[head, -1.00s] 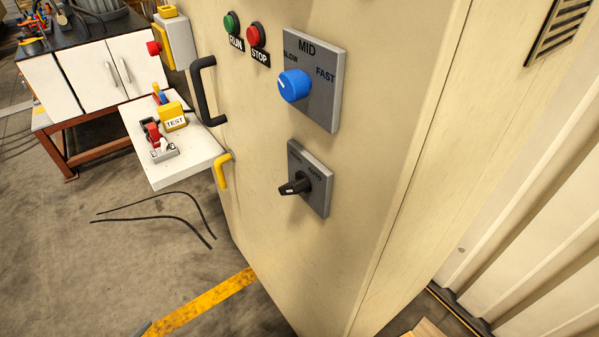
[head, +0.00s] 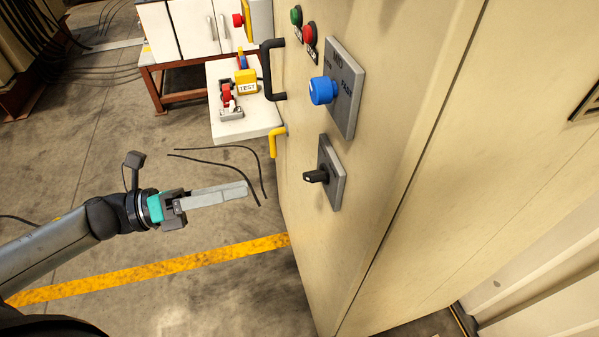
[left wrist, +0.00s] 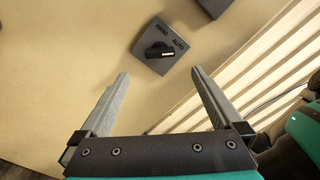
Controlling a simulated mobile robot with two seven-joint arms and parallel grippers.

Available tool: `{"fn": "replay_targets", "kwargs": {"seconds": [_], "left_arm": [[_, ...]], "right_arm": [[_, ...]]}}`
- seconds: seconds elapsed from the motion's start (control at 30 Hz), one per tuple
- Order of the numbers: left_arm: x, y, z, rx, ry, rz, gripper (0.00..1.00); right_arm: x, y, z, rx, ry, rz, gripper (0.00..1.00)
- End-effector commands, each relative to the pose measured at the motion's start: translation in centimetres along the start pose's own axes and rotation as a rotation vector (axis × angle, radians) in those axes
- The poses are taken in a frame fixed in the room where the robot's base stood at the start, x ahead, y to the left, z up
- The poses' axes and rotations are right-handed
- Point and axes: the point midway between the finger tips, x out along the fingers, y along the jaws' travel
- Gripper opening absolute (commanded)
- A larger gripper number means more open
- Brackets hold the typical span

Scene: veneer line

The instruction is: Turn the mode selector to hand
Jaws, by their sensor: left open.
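The mode selector is a black knob (head: 316,176) on a grey plate (head: 331,172), low on the beige cabinet face. In the left wrist view the selector knob (left wrist: 158,52) sits under the labels HAND, at left, and AUTO, at right. The knob lies slanted, and I cannot tell for sure which label it points to. My left gripper (head: 246,188) is in front of the cabinet, to the left of the selector and apart from it. In the left wrist view its two fingers (left wrist: 160,85) are spread and empty, with the selector beyond them. My right gripper is not in view.
A blue speed knob (head: 322,90) sticks out above the selector. Green and red buttons (head: 309,34) are higher up. A black handle (head: 268,70) and a yellow hook (head: 276,140) project from the cabinet's left edge. A white shelf (head: 245,126) holds a yellow TEST block.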

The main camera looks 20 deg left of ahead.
Motion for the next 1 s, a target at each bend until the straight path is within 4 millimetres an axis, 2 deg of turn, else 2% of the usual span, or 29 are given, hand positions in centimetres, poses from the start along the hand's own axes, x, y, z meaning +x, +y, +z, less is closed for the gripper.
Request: {"fn": "replay_targets", "kwargs": {"seconds": [0.1,0.6,0.8,1.0], "left_arm": [[1.9,-0.1,0.1,0.002,-0.001,-0.003,1.0],[8.6,-0.1,0.2,-0.001,-0.004,-0.001,1.0],[10.6,0.0,0.1,-0.002,-0.003,0.002,1.0],[11.6,0.0,0.1,-0.003,-0.002,0.002,1.0]], "right_arm": [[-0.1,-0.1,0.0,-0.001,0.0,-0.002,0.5],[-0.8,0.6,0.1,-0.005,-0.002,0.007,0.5],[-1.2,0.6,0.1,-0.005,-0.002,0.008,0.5],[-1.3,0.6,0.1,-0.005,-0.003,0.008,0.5]]}}
